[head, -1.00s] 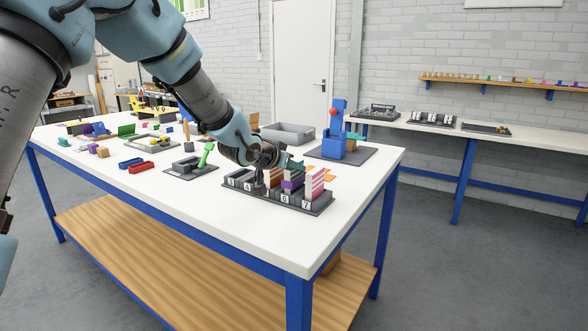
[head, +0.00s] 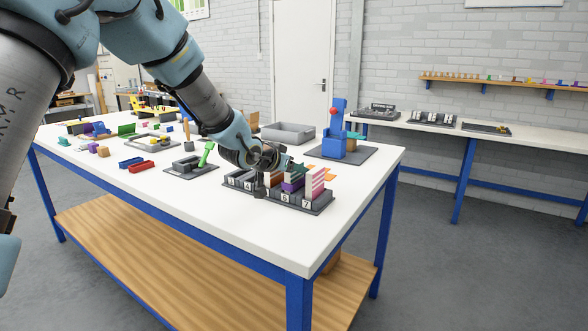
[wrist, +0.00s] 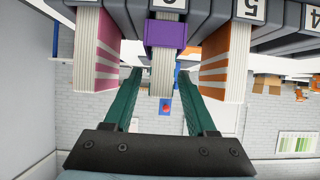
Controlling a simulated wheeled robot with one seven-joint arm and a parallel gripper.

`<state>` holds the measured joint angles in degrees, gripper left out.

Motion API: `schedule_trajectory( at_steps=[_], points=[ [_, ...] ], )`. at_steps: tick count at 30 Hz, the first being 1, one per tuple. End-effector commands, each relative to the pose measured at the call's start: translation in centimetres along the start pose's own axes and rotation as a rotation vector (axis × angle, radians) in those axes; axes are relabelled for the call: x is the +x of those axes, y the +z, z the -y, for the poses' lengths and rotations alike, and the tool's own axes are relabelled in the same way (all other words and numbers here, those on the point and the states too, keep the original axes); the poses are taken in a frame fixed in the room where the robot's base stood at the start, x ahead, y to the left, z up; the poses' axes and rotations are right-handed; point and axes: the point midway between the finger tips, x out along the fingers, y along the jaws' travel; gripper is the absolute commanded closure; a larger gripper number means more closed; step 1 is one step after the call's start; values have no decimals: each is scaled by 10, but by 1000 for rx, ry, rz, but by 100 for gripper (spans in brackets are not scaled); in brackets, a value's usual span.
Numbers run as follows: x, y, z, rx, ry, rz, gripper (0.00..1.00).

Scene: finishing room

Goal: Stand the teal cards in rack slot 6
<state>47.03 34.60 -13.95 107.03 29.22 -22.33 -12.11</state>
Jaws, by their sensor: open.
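The dark card rack (head: 305,207) stands near the table's front right corner, with numbered slots. In the wrist view, a white-edged card stack (wrist: 161,78) with a purple band (wrist: 165,34) around it stands at slot 6. Its faces are hidden, so I cannot tell if these are the teal cards. My gripper (wrist: 161,90) is open, with one dark teal finger on each side of this stack and gaps between. Pink-striped cards (wrist: 95,50) stand at slot 7 and orange-striped cards (wrist: 222,62) at slot 5, close outside the fingers.
A grey tray (head: 288,133) is behind my gripper. A green-handled fixture (head: 192,167) lies left. The table's front right corner is clear.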

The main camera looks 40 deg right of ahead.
Motion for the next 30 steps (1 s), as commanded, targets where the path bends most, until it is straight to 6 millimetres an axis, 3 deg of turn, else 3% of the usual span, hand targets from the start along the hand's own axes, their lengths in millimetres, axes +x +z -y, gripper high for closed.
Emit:
schedule_trajectory(
  at_steps=[5, 18, 23, 30],
  points=[
    [-21, -1, 2, 0, -3, -2, 43],
    [-106, -3, 1, 1, -2, -2, 43],
    [-119, -2, 0, 0, -1, -1, 43],
    [-121, -1, 0, 0, 0, 0, 43]
  ],
)
